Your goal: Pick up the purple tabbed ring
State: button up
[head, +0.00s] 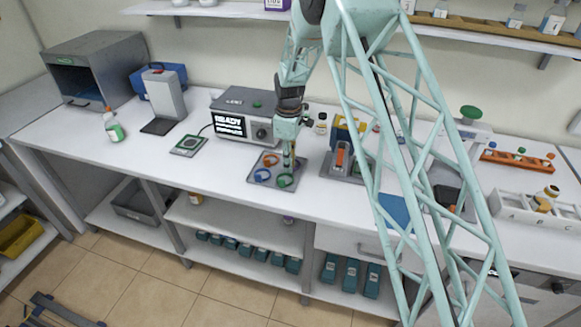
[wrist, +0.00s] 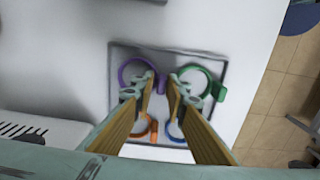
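The purple tabbed ring (wrist: 124,74) lies on a square grey tray (wrist: 185,52), at the upper left of the tray in the wrist view. In the head view my gripper appears to hide it. My gripper (wrist: 162,88) is open and empty, pointing down over the tray, its fingers apart. Its left finger partly overlaps the purple ring's tab side; the exact height is hard to tell. In the head view my gripper (head: 289,157) is above the tray's right part.
A green ring (head: 285,181), a blue ring (head: 262,175) and an orange ring (head: 270,159) share the tray. A grey stand (head: 345,163) is close on the right.

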jog(key=shift+c, duration=0.5)
jog(key=shift+c, duration=1.4)
jog(key=shift+r, duration=0.1)
jog(key=shift+r, duration=1.7)
jog(key=s+d, duration=0.1)
jog(key=s, duration=0.4)
jog(key=s+d+r+b, duration=0.1)
jog(key=s+d, duration=0.1)
jog(key=s, duration=0.3)
jog(key=s+d, duration=0.2)
jog(key=s, duration=0.3)
jog(key=shift+s+d+r, duration=0.1)
jog(key=shift+d+r, duration=0.05)
jog(key=shift+r, duration=0.05)
